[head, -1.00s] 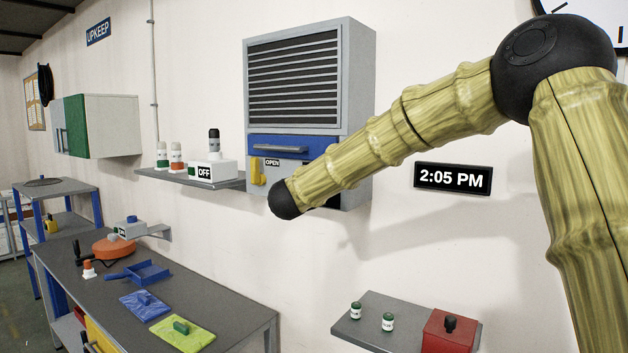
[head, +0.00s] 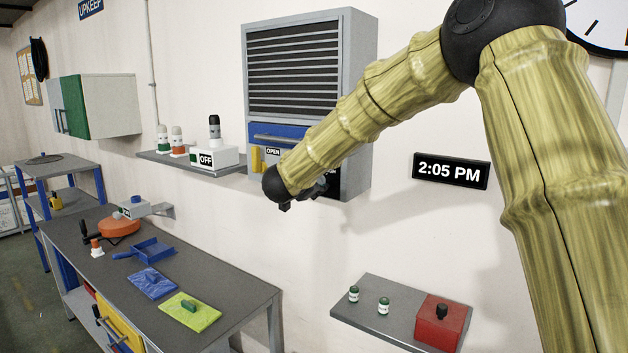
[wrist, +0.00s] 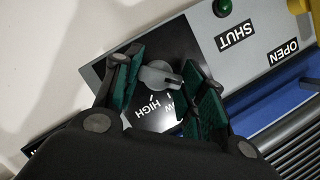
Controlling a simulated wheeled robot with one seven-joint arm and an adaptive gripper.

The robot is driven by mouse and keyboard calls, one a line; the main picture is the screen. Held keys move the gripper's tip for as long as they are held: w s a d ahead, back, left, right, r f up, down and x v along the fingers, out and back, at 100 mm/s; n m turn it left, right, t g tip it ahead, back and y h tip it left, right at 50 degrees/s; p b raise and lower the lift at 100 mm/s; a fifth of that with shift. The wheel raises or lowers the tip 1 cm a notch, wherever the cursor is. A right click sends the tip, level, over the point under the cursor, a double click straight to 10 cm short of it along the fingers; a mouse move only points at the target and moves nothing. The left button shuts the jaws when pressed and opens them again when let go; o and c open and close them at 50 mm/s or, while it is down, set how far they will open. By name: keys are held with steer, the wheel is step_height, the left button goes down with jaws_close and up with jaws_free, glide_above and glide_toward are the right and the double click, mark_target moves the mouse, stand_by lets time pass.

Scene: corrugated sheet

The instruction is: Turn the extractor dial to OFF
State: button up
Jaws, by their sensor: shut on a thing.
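The extractor dial (wrist: 155,78) is a grey knob on a black plate in the wrist view. HIGH and part of LOW show below it; I see no OFF mark on the plate. The knob's narrow end points right, toward the right finger. My gripper (wrist: 160,72) has its green-padded fingers on both sides of the knob, shut on it. In the head view the extractor (head: 308,80) is a grey wall box with black slats. My wrist and arm hide its dial and most of my gripper there.
In the wrist view, a green button (wrist: 222,8) sits near the SHUT label, and a yellow handle (wrist: 298,6) near OPEN. A shelf (head: 155,155) with bottles and an OFF box (head: 217,158) is left of the extractor. A workbench (head: 235,285) stands below left.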

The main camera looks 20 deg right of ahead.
steer(key=shift+f, duration=0.2)
steer(key=o, duration=1)
steer(key=shift+r, duration=0.1)
steer(key=shift+o, duration=0.2)
steer(key=shift+s, duration=0.1)
steer(key=v, duration=1.2)
